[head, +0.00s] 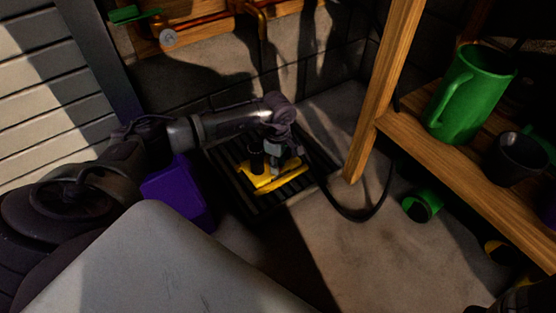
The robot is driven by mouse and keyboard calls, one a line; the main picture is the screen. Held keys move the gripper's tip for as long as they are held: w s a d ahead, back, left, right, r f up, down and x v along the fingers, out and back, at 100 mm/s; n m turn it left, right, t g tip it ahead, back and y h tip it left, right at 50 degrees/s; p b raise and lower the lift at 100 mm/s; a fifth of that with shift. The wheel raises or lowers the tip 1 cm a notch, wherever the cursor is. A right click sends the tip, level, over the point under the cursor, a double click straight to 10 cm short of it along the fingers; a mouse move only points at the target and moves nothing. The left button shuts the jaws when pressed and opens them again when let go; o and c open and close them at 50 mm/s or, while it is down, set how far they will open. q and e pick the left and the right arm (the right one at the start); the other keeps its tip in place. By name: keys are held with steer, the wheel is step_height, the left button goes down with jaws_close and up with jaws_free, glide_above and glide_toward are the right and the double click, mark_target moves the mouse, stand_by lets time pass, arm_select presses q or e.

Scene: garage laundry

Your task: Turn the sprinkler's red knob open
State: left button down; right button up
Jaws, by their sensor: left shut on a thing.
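A yellow sprinkler (262,183) with a dark upright part lies on a black slatted floor grate (318,168) near the back wall. My left gripper (273,166) reaches in from the left and points down over the sprinkler's middle. It is shut on a part of the sprinkler. No red knob shows; the gripper covers the spot between its fingers.
A purple container (177,192) stands left of the grate, close under my left arm. A wooden post (386,90) and shelf (420,148) with a green pitcher (470,95) are at right. A black hose (361,218) and green cup (422,206) lie on the floor.

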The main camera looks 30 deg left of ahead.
arm_select(q)
steer(key=c, duration=1.1)
jaws_free()
steer(key=shift+c, duration=0.2)
step_height(320, 180, up, 12)
